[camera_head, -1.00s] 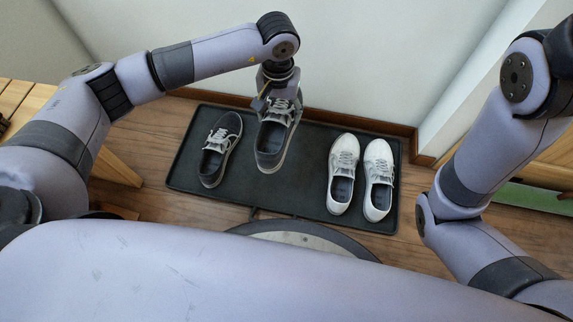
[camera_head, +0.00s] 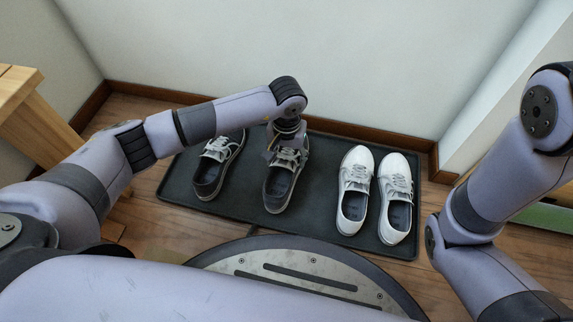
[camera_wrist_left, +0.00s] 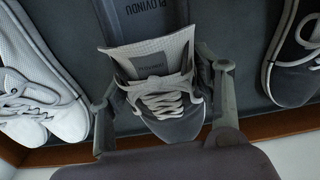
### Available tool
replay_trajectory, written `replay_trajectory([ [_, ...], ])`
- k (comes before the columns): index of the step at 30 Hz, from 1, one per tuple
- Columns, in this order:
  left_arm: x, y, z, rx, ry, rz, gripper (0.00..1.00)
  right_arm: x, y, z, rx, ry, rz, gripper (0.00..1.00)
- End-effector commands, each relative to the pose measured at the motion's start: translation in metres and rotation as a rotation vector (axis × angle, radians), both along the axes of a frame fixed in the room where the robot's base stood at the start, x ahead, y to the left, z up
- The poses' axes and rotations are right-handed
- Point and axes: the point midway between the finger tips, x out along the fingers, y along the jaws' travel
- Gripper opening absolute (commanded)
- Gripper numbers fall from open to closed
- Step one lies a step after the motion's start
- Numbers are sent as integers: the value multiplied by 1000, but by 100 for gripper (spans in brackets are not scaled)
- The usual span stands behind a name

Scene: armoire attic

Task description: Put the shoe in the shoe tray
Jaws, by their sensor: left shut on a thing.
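A dark grey shoe (camera_head: 279,188) with white laces is at the middle of the black shoe tray (camera_head: 318,222), toe toward the wall. My left gripper (camera_head: 288,143) is over its toe end. In the left wrist view the gripper's fingers (camera_wrist_left: 160,112) are closed against both sides of this shoe (camera_wrist_left: 172,128). The shoe is at or just above the tray surface; I cannot tell whether it touches. A matching dark shoe (camera_head: 209,178) stands in the tray to its left, partly hidden by my left arm. My right gripper is out of view.
A pair of white shoes (camera_head: 354,198) stands at the tray's right. A wooden piece of furniture (camera_head: 30,110) is at the left. The wall and its brown baseboard (camera_head: 345,133) run close behind the tray. Bare tray shows between the dark and white shoes.

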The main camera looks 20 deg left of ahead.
Motion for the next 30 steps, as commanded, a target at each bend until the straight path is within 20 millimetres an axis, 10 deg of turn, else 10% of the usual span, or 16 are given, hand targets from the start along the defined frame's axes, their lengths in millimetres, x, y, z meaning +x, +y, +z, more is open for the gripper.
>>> replay_trajectory([
  [4,0,0,-28,-1,1,1,18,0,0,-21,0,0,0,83],
  [16,0,0,-29,0,0,1,18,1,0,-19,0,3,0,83],
  [17,0,0,-30,0,1,1,61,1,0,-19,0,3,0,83],
  [30,0,0,-30,0,1,1,80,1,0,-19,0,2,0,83],
])
